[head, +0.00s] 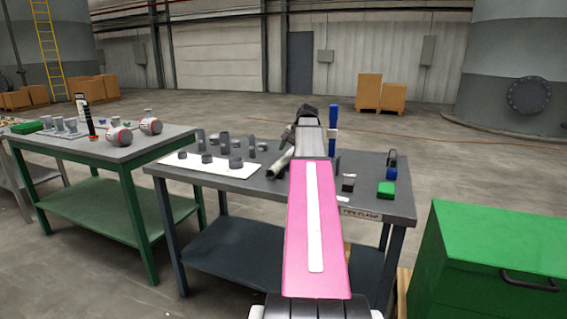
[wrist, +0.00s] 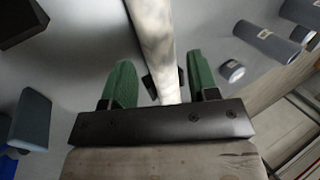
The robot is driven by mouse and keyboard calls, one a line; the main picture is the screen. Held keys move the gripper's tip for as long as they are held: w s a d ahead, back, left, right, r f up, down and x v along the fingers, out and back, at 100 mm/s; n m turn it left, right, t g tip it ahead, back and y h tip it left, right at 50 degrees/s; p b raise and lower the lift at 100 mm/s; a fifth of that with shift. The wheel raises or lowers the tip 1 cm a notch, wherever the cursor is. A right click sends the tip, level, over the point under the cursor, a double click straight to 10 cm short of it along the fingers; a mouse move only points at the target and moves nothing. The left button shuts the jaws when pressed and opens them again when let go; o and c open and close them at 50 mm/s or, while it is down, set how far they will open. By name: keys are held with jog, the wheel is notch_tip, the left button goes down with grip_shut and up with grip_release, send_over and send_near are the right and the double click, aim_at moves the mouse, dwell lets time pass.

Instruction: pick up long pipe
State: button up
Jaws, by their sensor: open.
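A long pale grey pipe (head: 281,163) lies on the dark grey table, partly hidden behind my arm in the head view. In the wrist view the pipe (wrist: 152,40) runs from the top edge down between the two green fingers of my gripper (wrist: 159,63). The gripper is open, with one finger on each side of the pipe and visible gaps on both sides. In the head view my arm reaches over the table and hides the fingers.
A white board (head: 213,167) with several grey fittings is left of the pipe. A green block (head: 387,190) lies right of my arm. A blue upright object (head: 333,116) stands behind. A green bench (head: 100,150) is left, a green cabinet (head: 480,260) right.

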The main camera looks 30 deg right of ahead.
aim_at(285, 158)
jog(key=shift+x, duration=2.6)
jog(key=shift+s+d, duration=0.1)
jog(key=shift+s, duration=0.05)
jog(key=c, duration=0.8)
jog(key=shift+o, duration=0.2)
